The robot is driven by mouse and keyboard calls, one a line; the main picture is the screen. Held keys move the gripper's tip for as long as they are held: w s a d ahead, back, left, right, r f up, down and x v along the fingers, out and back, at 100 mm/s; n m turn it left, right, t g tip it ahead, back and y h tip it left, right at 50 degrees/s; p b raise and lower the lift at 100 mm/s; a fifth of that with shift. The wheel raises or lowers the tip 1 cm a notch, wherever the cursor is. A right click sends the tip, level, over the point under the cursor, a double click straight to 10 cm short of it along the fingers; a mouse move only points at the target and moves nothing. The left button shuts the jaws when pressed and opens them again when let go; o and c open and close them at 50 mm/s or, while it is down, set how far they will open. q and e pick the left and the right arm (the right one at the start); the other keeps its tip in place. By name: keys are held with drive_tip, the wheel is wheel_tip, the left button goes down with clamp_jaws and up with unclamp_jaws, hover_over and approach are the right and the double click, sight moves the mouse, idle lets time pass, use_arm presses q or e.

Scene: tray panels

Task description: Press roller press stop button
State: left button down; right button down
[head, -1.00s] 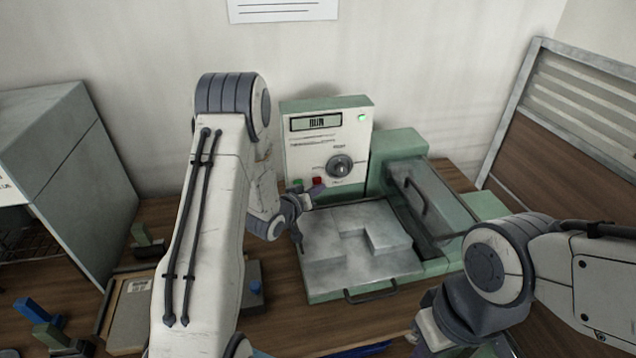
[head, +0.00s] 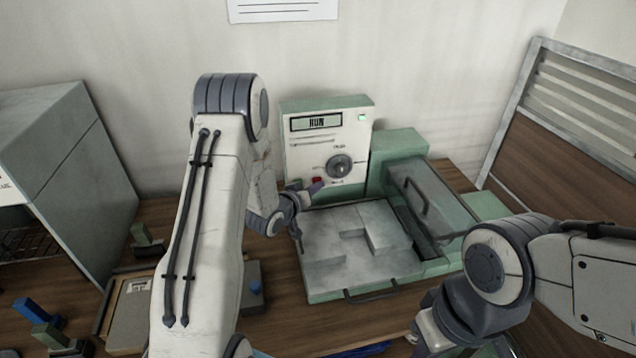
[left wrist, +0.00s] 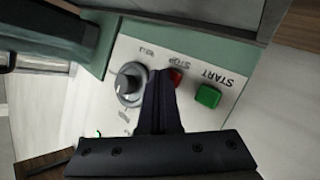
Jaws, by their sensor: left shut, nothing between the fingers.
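The roller press control panel (head: 304,160) stands upright behind the press, with its display (head: 316,122) reading RUN. The red stop button (head: 317,181) is low on the panel. In the left wrist view the red button (left wrist: 177,77), under the STOP label, is right beside my left fingertips (left wrist: 162,74) and partly covered by them. I cannot tell whether they touch it. My left gripper (head: 312,189) is shut and empty at the panel's lower edge. The green start button (left wrist: 208,96) is to the right of the red one. My right gripper (head: 432,332) is low in the head view, its fingers unclear.
A dial knob (head: 340,166) sits just right of the red button, also close in the left wrist view (left wrist: 128,85). The press's grey bed (head: 340,275) lies in front of the panel. A clear guard (head: 430,200) with a handle is on its right.

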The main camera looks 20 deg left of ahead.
use_arm(q)
drive_tip(key=shift+w+a, duration=0.1)
drive_tip(key=shift+w, duration=0.1)
drive_tip(key=shift+s, duration=0.1)
idle(0.4)
drive_tip(key=shift+s+d, duration=0.5)
drive_tip(key=shift+s, duration=0.15)
drive_tip(key=shift+s+d+b, duration=0.3)
drive_tip(key=shift+s+d, duration=0.4)
drive_tip(key=shift+s, duration=0.35)
drive_tip(key=shift+s+d+b, duration=0.3)
drive_tip(key=shift+s+d, duration=0.4)
drive_tip(key=shift+s, duration=0.35)
